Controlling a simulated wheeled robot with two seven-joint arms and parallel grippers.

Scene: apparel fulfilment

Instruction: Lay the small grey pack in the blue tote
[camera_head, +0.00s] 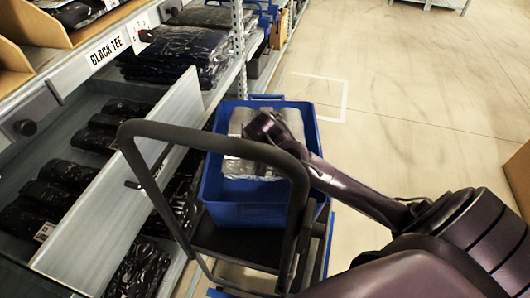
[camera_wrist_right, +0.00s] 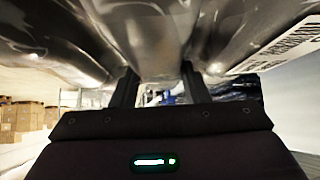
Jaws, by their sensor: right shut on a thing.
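The blue tote (camera_head: 248,214) sits on a dark cart beside the shelving in the head view. My right arm reaches in from the right, and its gripper (camera_head: 262,126) is over the tote. In the wrist view the right gripper (camera_wrist_right: 158,82) is shut on the small grey pack (camera_wrist_right: 150,35), a shiny plastic-wrapped pack with a white label at right. In the head view grey wrapped material (camera_head: 292,122) shows around the gripper, within the tote's outline. I cannot tell whether the pack touches the tote floor. My left gripper is not in view.
The cart's dark handle (camera_head: 135,133) arches in front of the tote. An open drawer (camera_head: 120,185) with black packs stands at left, under a shelf labelled BLACK TEE. Several black packs (camera_head: 185,50) are stacked above. Open floor lies to the right.

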